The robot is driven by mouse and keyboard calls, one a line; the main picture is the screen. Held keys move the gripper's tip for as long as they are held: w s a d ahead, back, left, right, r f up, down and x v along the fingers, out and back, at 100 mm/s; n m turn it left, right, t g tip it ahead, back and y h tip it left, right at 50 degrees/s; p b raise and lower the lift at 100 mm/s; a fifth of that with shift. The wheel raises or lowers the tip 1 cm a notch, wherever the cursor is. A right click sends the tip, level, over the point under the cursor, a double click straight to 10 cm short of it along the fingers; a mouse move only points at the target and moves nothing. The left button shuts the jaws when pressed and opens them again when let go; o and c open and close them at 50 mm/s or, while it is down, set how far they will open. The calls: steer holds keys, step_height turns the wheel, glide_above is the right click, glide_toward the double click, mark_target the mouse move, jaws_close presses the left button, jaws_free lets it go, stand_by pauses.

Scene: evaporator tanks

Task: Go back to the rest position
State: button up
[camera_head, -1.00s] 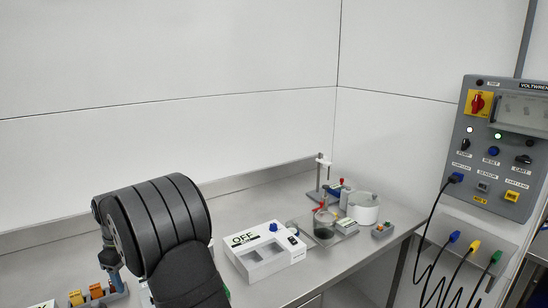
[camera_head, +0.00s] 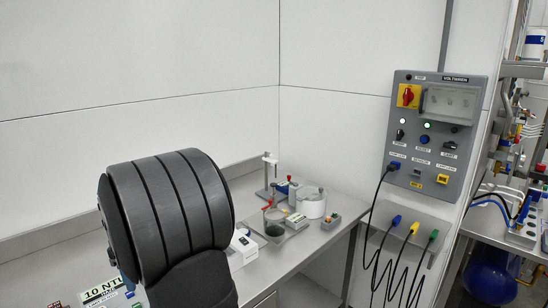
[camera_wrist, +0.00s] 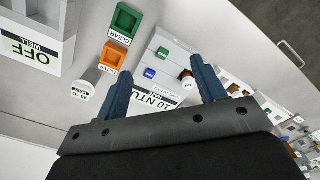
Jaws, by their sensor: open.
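My gripper (camera_wrist: 160,88) shows in the wrist view with its two blue fingers apart and nothing between them. It hangs above the bench, over a white block labelled 10 NTU (camera_wrist: 158,103). The 10 NTU block also shows at the lower left of the head view (camera_head: 103,290).
The wrist view shows a white OFF box (camera_wrist: 38,45), a green CLEAR holder (camera_wrist: 125,20) and an orange FILTER holder (camera_wrist: 112,56). The head view shows a beaker (camera_head: 274,224), a white pot (camera_head: 312,205), a control panel (camera_head: 433,130) and hanging cables (camera_head: 395,270).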

steer(key=s+a+f, duration=0.1)
steer(key=a+f, duration=0.1)
steer(key=a, duration=0.1)
steer(key=s+a+f, duration=0.1)
steer(key=a+f, duration=0.2)
steer(key=a, duration=0.1)
steer(key=s+a+f, duration=0.1)
steer(key=a+f, duration=0.2)
steer(key=a, duration=0.1)
steer(key=shift+s, duration=0.3)
steer(key=shift+f, duration=0.5)
steer(key=o, duration=0.8)
steer(key=w+d+r+m+g+y, duration=0.1)
steer(key=d+r+m+y, duration=0.1)
steer(key=d+r+m, duration=0.3)
steer(key=w+d+r+m+y, duration=0.15)
steer(key=r+m, duration=0.25)
steer(key=r, duration=0.4)
steer(key=shift+y, duration=0.45)
steer(key=x, duration=1)
steer(key=shift+s+d+f, duration=0.15)
steer(key=shift+s+d, duration=0.1)
steer(key=shift+d, duration=0.1)
steer(key=v, duration=1)
steer(key=shift+w, duration=0.1)
